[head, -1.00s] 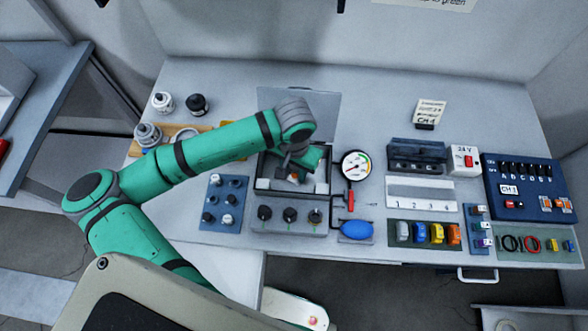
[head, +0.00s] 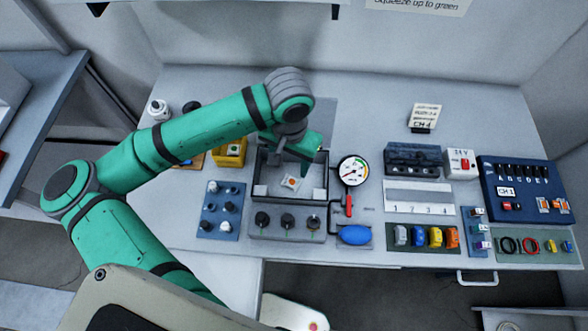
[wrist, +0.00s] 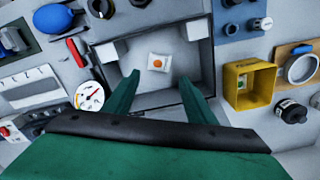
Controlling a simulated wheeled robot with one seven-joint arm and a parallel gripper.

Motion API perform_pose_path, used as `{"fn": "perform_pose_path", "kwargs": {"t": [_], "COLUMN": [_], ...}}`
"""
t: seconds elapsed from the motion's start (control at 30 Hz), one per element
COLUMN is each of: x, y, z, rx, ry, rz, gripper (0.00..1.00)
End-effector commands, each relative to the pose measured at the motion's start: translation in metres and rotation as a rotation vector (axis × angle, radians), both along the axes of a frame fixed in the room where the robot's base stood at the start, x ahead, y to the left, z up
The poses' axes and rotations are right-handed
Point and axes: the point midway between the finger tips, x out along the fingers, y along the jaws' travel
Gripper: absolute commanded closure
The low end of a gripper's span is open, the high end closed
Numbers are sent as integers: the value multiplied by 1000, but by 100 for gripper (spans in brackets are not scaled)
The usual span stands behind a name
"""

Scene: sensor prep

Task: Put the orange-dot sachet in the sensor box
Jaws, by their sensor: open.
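The orange-dot sachet (head: 292,183) is a small white packet with an orange dot. It lies flat on the floor of the open grey sensor box (head: 287,210), and it also shows in the wrist view (wrist: 158,62). White blocks sit in the box's corners, apart from the sachet. My gripper (wrist: 158,80) is open and empty, its two green fingers spread on either side of the sachet in the wrist view.
A yellow box (head: 231,150) with a green-marked item inside stands left of the sensor box. A pressure gauge (head: 353,170) and blue bulb (head: 355,235) are at its right. Knobs (head: 287,221) line its front. The raised lid stands behind.

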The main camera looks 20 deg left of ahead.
Motion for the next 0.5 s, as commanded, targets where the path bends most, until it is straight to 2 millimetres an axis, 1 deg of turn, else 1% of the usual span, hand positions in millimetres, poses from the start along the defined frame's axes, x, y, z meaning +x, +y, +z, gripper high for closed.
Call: {"fn": "perform_pose_path", "kwargs": {"t": [0.03,0.1,0.2,0.33,0.5], "x": [1,1,2,2,1], "y": [-1,-2,-5,-6,-6], "z": [8,17,27,32,33], "rx": [3,2,1,0,0], "ry": [-1,-1,-1,1,1], "rz": [-4,-8,-12,-14,-14], "gripper": [50,50,50,50,50]}}
